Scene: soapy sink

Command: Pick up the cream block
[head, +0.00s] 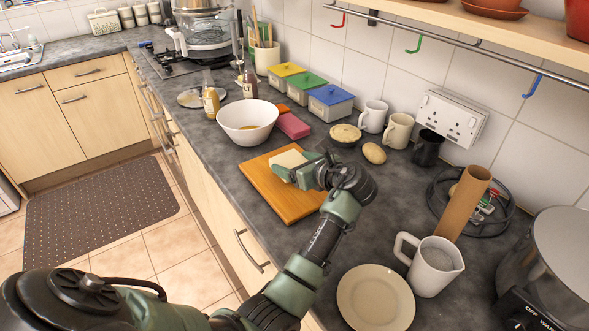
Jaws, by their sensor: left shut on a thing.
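The cream block (289,158) is a pale rectangular piece at the far side of the wooden board (262,185). My left gripper (287,172) reaches over the board and is shut on the cream block. Its fingers cover the near side of the block. I cannot tell whether the block touches the board or is slightly above it. My right gripper is not in view.
A white bowl (247,120) and a pink block (293,126) stand just behind the board. A pie (345,133), a potato (374,153) and mugs are to the right. A plate (375,299) and a white jug (433,266) are in front.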

